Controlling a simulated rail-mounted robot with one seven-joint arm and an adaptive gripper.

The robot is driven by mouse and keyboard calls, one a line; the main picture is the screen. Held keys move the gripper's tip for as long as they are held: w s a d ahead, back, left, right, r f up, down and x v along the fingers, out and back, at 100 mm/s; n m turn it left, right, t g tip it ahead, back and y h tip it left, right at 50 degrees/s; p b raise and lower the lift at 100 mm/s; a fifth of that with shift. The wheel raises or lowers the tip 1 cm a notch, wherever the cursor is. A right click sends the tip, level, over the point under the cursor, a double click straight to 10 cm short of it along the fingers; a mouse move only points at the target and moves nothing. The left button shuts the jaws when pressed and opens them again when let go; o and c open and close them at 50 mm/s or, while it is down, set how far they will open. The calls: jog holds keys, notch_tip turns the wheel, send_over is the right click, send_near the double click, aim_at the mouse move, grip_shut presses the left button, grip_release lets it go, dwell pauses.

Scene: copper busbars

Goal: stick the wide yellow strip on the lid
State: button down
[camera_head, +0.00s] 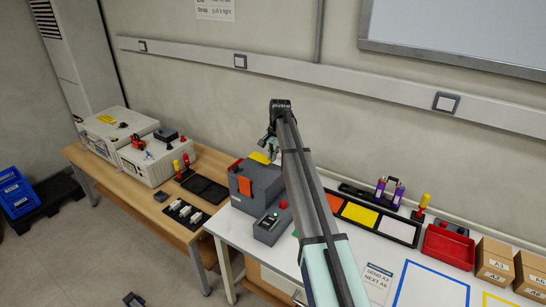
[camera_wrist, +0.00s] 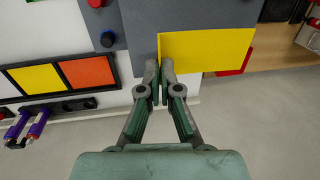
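A flat yellow strip (camera_wrist: 208,50) is in my gripper (camera_wrist: 158,75), held near one edge. In the wrist view it stretches right from the fingertips, above the grey machine. The fingers are nearly together around its left edge. In the head view the yellow strip (camera_head: 261,158) shows beside my gripper (camera_head: 271,147), over the back of the grey machine (camera_head: 268,183). Two pale boxes stand on the wooden table at left; the rear one (camera_head: 92,132) has a yellow label on top. I cannot tell which surface is the lid.
A black tray (camera_wrist: 10,87) holds coloured panels; yellow (camera_head: 360,213) and orange (camera_wrist: 88,71) ones show. A red bin (camera_head: 448,246) and cardboard boxes (camera_head: 493,262) stand at right. A black mat (camera_head: 205,188) lies on the wooden table, with small white parts (camera_head: 184,212) near its front edge.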

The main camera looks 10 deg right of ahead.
aim_at(272, 173)
jog(key=shift+f+b, duration=1.1)
jog(key=shift+f, duration=1.8)
jog(key=shift+f, duration=0.25)
jog(key=c, duration=1.2)
grip_release()
jog(key=shift+c, duration=0.2)
notch_tip(272, 173, up, 12)
jog(key=s+d, duration=0.1)
jog(key=shift+s+d, duration=0.1)
